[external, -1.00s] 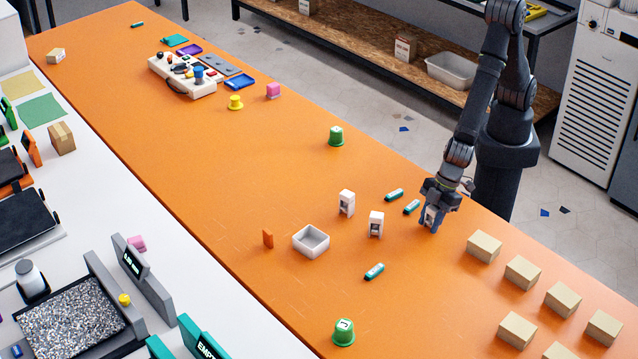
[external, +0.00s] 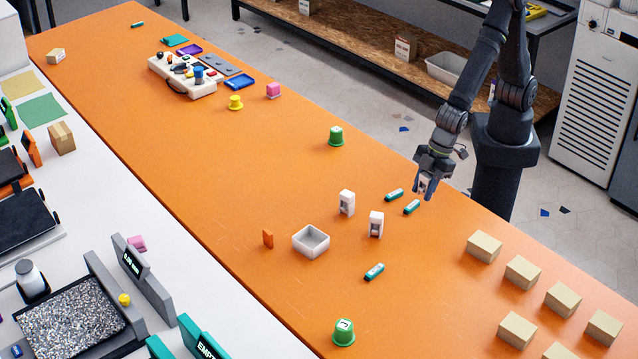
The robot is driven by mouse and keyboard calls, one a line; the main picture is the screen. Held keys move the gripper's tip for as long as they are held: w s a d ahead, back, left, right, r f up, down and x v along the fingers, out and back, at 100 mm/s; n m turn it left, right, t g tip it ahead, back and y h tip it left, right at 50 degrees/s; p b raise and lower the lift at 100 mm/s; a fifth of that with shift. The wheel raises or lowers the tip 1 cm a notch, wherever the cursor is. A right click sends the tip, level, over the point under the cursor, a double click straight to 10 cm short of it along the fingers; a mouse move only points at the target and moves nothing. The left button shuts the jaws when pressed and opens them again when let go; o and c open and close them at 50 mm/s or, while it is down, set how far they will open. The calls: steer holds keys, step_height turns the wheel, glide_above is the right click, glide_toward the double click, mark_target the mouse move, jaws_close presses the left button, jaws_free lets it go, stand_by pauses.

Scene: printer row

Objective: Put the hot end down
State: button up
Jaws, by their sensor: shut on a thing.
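My gripper (external: 426,190) is shut on a small white and grey block, the hot end (external: 425,183), which is partly hidden between the fingers. It is near the right edge of the orange table and appears to be held above the surface. Two similar white blocks with dark openings stand upright on the table to the left, one white block (external: 347,202) farther back and another white block (external: 376,224) nearer the front. Both are apart from my gripper.
Teal sticks (external: 394,195) lie just left of and below my gripper. A white open tray (external: 311,241) stands left of the white blocks. Several cardboard boxes (external: 484,246) stand at the front right. The orange table (external: 270,165) is clear at middle left.

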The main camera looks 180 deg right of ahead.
steer(key=s+d+r, duration=0.3)
steer(key=s+r, duration=0.1)
steer(key=s, duration=0.1)
steer(key=s+d+m, duration=0.1)
steer(key=s+d, duration=0.3)
steer(key=d, duration=0.5)
steer(key=s+d+m+g, duration=0.1)
steer(key=s+d, duration=0.3)
steer(key=d, duration=0.4)
steer(key=s+d+m, duration=0.2)
steer(key=s+d, duration=0.3)
steer(key=d, duration=0.4)
glide_above(314, 199)
steer(key=a, duration=0.2)
steer(key=shift+h, duration=0.4)
steer(key=f, duration=0.7)
steer(key=shift+s+d, duration=0.25)
steer(key=shift+s, duration=0.15)
steer(key=shift+f, duration=2)
steer(key=shift+f, duration=0.15)
steer(key=o, duration=1)
